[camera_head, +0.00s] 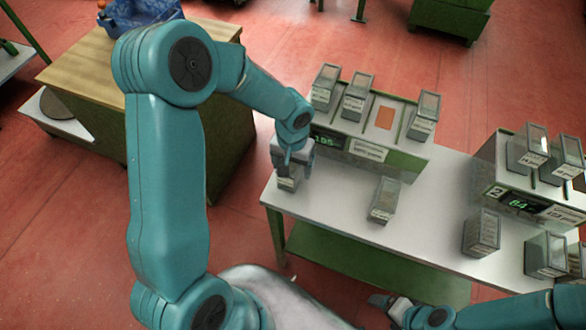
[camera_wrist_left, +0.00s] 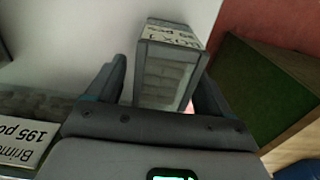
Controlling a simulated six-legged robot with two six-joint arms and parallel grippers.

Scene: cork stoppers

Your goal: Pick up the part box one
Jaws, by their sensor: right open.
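The part box one (camera_head: 288,182) is a small grey box with clear windows. In the head view it stands at the left end of the white table (camera_head: 335,215), partly hidden under my left gripper (camera_head: 291,160). In the left wrist view the box (camera_wrist_left: 165,75) shows between the two fingers, with a printed white label (camera_wrist_left: 172,35) on its end. The fingers of my left gripper (camera_wrist_left: 162,75) are apart on either side of it, with a narrow gap showing at the left. My right gripper (camera_head: 380,300) is open and empty at the bottom, in front of the table.
A green and white station (camera_head: 400,155) with several similar boxes stands behind. A second station (camera_head: 515,185) is at the right. Loose boxes (camera_head: 385,200) and (camera_head: 482,233) stand on the table. A wooden-topped cabinet (camera_head: 95,75) is at the left.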

